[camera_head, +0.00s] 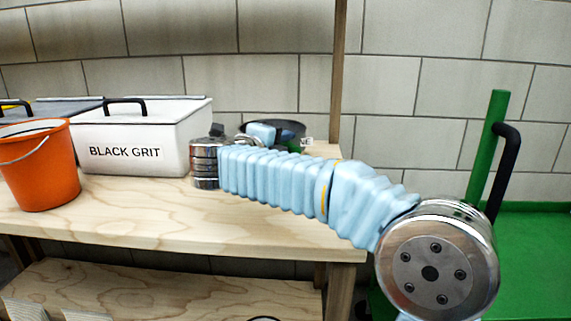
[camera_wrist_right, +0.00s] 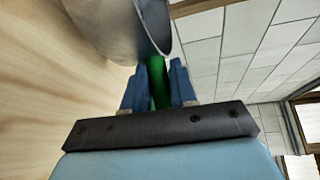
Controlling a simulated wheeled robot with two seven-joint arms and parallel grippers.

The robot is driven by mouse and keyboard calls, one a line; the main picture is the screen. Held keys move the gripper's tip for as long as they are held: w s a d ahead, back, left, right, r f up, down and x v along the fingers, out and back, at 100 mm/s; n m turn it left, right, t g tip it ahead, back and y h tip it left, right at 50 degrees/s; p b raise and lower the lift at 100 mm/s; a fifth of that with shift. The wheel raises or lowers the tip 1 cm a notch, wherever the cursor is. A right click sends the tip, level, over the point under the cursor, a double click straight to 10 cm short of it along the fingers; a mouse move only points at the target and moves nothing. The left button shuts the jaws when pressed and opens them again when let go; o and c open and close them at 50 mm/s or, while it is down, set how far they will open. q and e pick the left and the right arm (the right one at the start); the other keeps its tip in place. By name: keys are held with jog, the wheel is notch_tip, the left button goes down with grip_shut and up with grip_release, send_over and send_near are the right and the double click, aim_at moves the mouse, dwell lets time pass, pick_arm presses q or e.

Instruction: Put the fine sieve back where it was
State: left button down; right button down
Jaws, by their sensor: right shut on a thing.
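The sieve, with a grey bowl (camera_wrist_right: 115,25) and a green handle (camera_wrist_right: 158,90), shows in the right wrist view. I cannot read whether it is the fine one. My right gripper (camera_wrist_right: 159,68) is shut on the green handle, with one blue finger on each side. In the head view a dark round rim (camera_head: 290,127), likely the sieve's, shows behind my right wrist above the back of the wooden bench (camera_head: 130,222). My arm hides much of it, and I cannot tell whether it touches the bench. My left gripper is not in view.
A white bin marked BLACK GRIT (camera_head: 150,135) stands left of my right wrist. An orange bucket (camera_head: 40,170) stands at the far left. A wooden post (camera_head: 338,70) rises at the bench's right end. A green frame (camera_head: 485,150) stands at right. The bench front is clear.

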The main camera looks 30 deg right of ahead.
jog(key=f, duration=0.3)
jog(key=d+f+b, duration=0.1)
jog(key=shift+w+f, duration=0.2)
jog(key=shift+w, duration=0.15)
jog(key=shift+f, duration=0.1)
jog(key=c, duration=0.9)
grip_release()
jog(key=shift+a+r, duration=0.1)
jog(key=shift+r, duration=0.1)
jog(key=v, duration=1.2)
jog(key=shift+p, duration=0.35)
